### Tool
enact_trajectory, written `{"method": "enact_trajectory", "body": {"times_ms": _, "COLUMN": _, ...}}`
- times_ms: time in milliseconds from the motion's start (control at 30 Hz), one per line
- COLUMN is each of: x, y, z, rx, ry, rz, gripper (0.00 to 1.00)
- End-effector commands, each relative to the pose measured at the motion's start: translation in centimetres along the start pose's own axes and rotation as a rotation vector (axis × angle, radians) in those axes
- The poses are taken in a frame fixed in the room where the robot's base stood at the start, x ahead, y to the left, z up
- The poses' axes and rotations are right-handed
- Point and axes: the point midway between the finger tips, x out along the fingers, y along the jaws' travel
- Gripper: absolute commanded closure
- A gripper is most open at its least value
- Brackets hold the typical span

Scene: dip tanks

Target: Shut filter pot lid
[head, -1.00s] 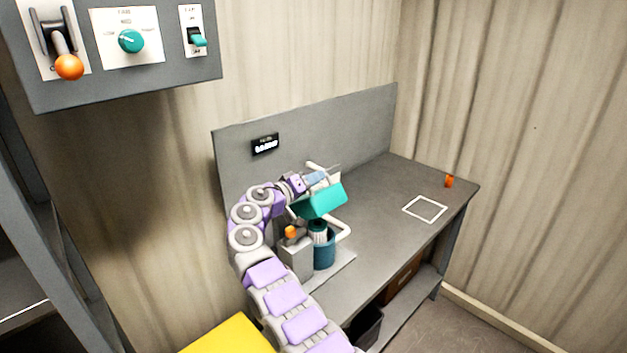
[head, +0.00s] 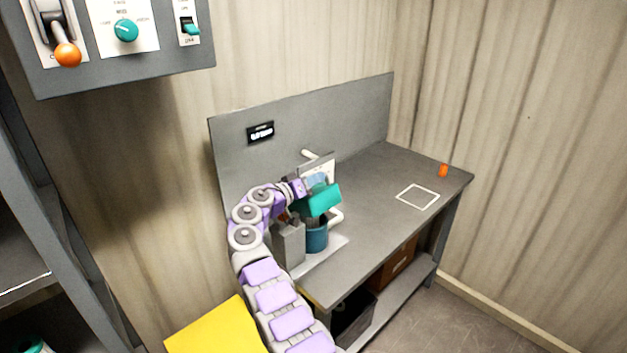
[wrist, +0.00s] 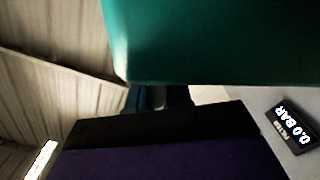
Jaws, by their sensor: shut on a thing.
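The filter pot (head: 316,240) is a dark blue cylinder standing on a pale base on the bench. A teal block (head: 320,200), which looks like its lid, sits tilted just above the pot's top. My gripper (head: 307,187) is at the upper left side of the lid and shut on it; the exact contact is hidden. In the wrist view the teal lid (wrist: 220,40) fills the top, above my dark gripper part (wrist: 160,125). The join between lid and pot cannot be seen clearly.
A grey box (head: 288,243) stands left of the pot, and a white pipe (head: 336,216) is at its right. A pressure display (head: 260,132) is on the back panel, reading 0.0 BAR in the wrist view. The bench's right side is clear around a white square outline (head: 418,197); an orange piece (head: 443,170) stands beyond.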

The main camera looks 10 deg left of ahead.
Motion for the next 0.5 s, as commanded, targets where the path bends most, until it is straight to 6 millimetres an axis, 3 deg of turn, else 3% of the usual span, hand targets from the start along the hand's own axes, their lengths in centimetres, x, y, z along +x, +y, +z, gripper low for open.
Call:
{"method": "enact_trajectory", "body": {"times_ms": 33, "x": -0.07, "y": -0.14, "z": 0.04, "rx": -0.002, "ry": 0.0, "rz": -0.003, "gripper": 1.0}}
{"method": "enact_trajectory", "body": {"times_ms": 67, "x": -0.07, "y": -0.14, "z": 0.03, "rx": -0.002, "ry": 0.001, "rz": -0.003, "gripper": 0.79}}
{"method": "enact_trajectory", "body": {"times_ms": 233, "x": -0.05, "y": -0.07, "z": 0.02, "rx": -0.002, "ry": 0.0, "rz": -0.002, "gripper": 0.62}}
{"method": "enact_trajectory", "body": {"times_ms": 500, "x": 0.03, "y": 0.08, "z": 0.02, "rx": 0.0, "ry": 0.0, "rz": -0.001, "gripper": 0.6}}
